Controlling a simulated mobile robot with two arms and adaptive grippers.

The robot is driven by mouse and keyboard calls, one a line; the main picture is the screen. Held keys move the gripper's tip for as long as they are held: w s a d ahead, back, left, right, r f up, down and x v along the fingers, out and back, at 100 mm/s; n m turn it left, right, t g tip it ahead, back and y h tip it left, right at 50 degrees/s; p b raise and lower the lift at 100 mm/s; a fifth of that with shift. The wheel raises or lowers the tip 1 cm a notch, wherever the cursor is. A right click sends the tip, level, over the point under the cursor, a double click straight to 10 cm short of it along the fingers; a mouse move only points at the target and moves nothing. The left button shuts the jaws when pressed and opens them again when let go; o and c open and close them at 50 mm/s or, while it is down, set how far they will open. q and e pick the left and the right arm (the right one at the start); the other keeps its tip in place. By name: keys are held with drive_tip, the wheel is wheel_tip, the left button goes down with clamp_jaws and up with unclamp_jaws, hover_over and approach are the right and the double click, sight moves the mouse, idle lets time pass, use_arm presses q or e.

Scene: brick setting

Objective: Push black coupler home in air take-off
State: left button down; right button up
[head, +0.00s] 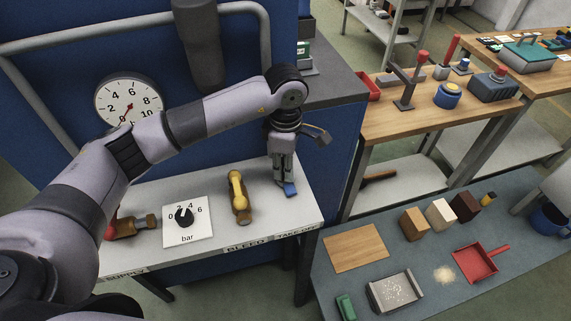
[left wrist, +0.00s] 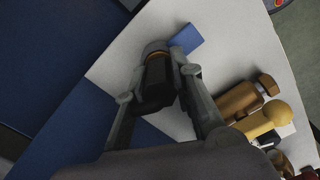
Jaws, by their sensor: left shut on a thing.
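My left gripper (head: 284,172) points down over the right end of the white panel shelf (head: 225,176), by the TAKE-OFF label (head: 294,232). In the left wrist view its two fingers (left wrist: 167,72) are closed around the black coupler (left wrist: 155,88). A brass-coloured edge shows past the coupler at the fingertips, but most of the take-off is hidden. I cannot tell how far the coupler sits in it. A blue flat piece (head: 290,189) is beside the fingertips; it also shows in the left wrist view (left wrist: 187,38). My right gripper is out of view.
Left along the shelf are a brass valve with a yellow handle (head: 238,196), a regulator dial (head: 184,216) and a brass fitting (head: 138,226). A blue panel with a pressure gauge (head: 129,103) stands behind. Benches with blocks and tools stand at right.

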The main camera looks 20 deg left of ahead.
use_arm(q)
drive_tip(key=shift+f, duration=0.35)
drive_tip(key=c, duration=1.3)
unclamp_jaws()
drive_tip(key=shift+o, duration=0.4)
drive_tip(key=o, duration=0.3)
drive_tip(key=shift+o, duration=0.2)
drive_tip(key=shift+r, duration=0.15)
drive_tip(key=shift+r+p, duration=1.35)
drive_tip(key=shift+r, duration=1.55)
drive_tip(key=shift+s+f, duration=0.1)
